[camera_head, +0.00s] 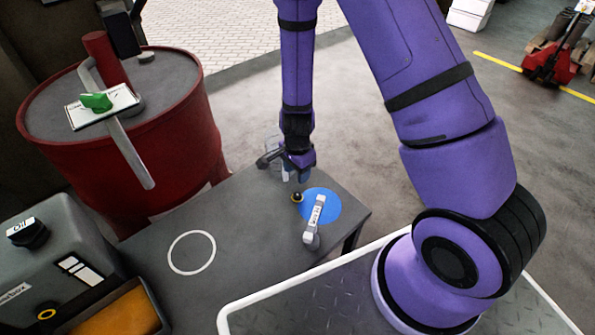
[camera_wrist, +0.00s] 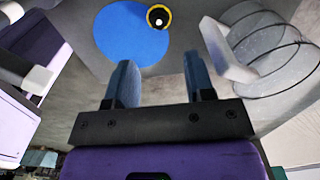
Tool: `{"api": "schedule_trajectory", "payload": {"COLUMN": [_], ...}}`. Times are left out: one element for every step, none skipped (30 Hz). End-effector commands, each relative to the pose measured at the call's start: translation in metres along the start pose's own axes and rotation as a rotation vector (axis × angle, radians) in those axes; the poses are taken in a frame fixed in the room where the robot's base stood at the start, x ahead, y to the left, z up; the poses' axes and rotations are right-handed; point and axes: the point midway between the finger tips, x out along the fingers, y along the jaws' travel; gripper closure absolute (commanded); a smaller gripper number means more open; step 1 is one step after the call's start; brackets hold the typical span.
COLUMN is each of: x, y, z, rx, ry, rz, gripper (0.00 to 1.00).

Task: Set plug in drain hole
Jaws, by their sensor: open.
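A small dark plug with a yellow ring (camera_head: 297,197) sits on the grey table at the edge of a blue disc (camera_head: 328,203). The plug also shows at the top of the wrist view (camera_wrist: 158,17), beyond the fingertips. My gripper (camera_head: 295,176) is open and empty, behind the plug in the head view. Its two blue fingers stand apart in the wrist view (camera_wrist: 157,65). A dark round spot with a yellow-orange ring (camera_head: 47,314) on the grey box at lower left looks like the drain hole. Nothing visibly sits in it.
A clear ringed vessel (camera_wrist: 272,48) stands close beside my gripper. A white ring (camera_head: 192,252) marks bare table (camera_head: 245,225). An orange-filled tray (camera_head: 120,312) is beside the grey box. A red drum (camera_head: 175,150) stands behind.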

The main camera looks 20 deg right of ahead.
Motion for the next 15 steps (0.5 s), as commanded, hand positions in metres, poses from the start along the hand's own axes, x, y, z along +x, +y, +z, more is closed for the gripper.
{"api": "schedule_trajectory", "payload": {"x": [0.003, 0.004, 0.005, 0.007, 0.008, 0.01, 0.012, 0.015, 0.018, 0.021, 0.025, 0.028, 0.032, 0.035, 0.039], "y": [0.001, 0.001, 0.001, 0.001, 0.001, 0.001, 0.001, 0.001, 0.001, 0.002, 0.002, 0.002, 0.002, 0.002, 0.002], "z": [0.0, 0.0, 0.0, 0.0, -0.001, -0.001, -0.001, -0.001, -0.001, -0.001, -0.001, -0.001, -0.001, -0.001, 0.0], "rx": [0.005, 0.007, 0.008, 0.009, 0.009, 0.009, 0.009, 0.009, 0.009, 0.008, 0.008, 0.009, 0.009, 0.009, 0.008], "ry": [0.002, 0.002, 0.003, 0.003, 0.003, 0.003, 0.003, 0.003, 0.003, 0.002, 0.002, 0.002, 0.002, 0.001, 0.001], "rz": [0.003, 0.004, 0.005, 0.005, 0.005, 0.006, 0.005, 0.005, 0.006, 0.007, 0.007, 0.006, 0.006, 0.006, 0.006], "gripper": [0.51, 0.51, 0.51, 0.51, 0.51, 0.51, 0.51, 0.51, 0.51, 0.51, 0.51, 0.51, 0.51, 0.51, 0.51]}}
